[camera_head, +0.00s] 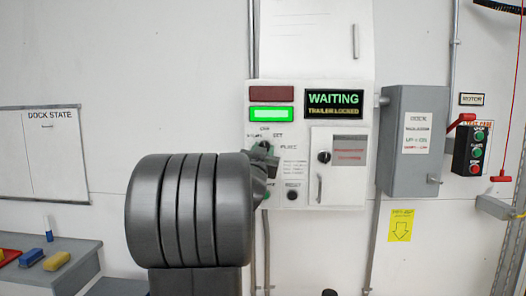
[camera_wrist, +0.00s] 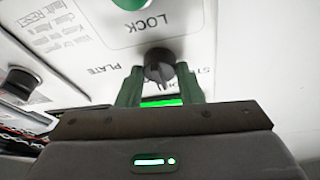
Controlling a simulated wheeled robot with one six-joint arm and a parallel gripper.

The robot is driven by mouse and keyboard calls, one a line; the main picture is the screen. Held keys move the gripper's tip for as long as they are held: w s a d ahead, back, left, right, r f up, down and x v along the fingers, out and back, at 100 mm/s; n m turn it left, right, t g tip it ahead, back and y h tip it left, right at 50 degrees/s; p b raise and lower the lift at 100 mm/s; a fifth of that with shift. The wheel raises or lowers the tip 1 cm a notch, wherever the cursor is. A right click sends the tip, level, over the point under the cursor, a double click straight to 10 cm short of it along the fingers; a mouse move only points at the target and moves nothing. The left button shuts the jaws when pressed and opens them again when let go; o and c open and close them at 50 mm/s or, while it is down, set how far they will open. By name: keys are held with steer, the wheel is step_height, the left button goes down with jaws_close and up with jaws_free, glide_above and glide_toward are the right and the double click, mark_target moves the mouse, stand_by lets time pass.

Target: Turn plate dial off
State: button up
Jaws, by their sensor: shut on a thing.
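The plate dial (camera_wrist: 158,60) is a dark round knob on the white panel, beside the printed word PLATE in the wrist view, which shows the lettering upside down. My gripper (camera_wrist: 160,78) has one finger on each side of the dial and is shut on it. The dial's grip ridge runs roughly up and down in that view. In the head view my gripper (camera_head: 267,164) is at the left part of the control panel (camera_head: 343,198), and my arm hides most of the dial there.
A green lamp (camera_head: 271,114) is lit below a dark red one (camera_head: 271,93). A display (camera_head: 334,103) reads WAITING, TRAILER LOCKED. A black RESET knob (camera_head: 292,195) sits close to my gripper. A grey box (camera_head: 413,143) and a button station (camera_head: 473,149) are to the right.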

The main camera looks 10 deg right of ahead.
steer(key=o, duration=1)
steer(key=shift+c, duration=0.2)
steer(key=b+v, duration=0.3)
steer(key=v, duration=1.1)
steer(key=shift+d+r, duration=0.1)
steer(key=p+x, duration=0.3)
steer(key=x, duration=1.1)
